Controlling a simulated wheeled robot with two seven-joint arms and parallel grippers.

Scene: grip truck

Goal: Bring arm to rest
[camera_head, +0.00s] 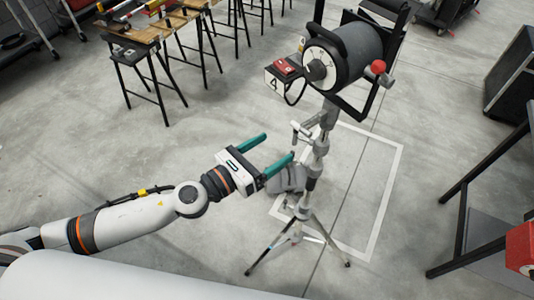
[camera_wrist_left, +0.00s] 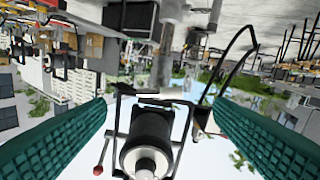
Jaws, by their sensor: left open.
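My left gripper (camera_head: 271,155) is open and empty in the head view. Its two teal fingers point up and right toward the light stand (camera_head: 318,160), with a visible gap between them. The stand is upright on a tripod base and carries a large dark lamp (camera_head: 352,58) with a red knob. In the left wrist view my left gripper (camera_wrist_left: 158,138) shows as two textured teal fingers spread wide, one at each side. The lamp (camera_wrist_left: 150,140) appears upside down between them, farther off. Whether the fingers touch the stand is unclear. My right gripper is not in view.
A grey sandbag (camera_head: 288,178) hangs or lies by the stand's lower part. A white taped outline (camera_head: 385,195) marks the floor around it. A wooden-topped table (camera_head: 150,33) stands at the upper left. Dark cases (camera_head: 512,75) and a dark frame stand at the right.

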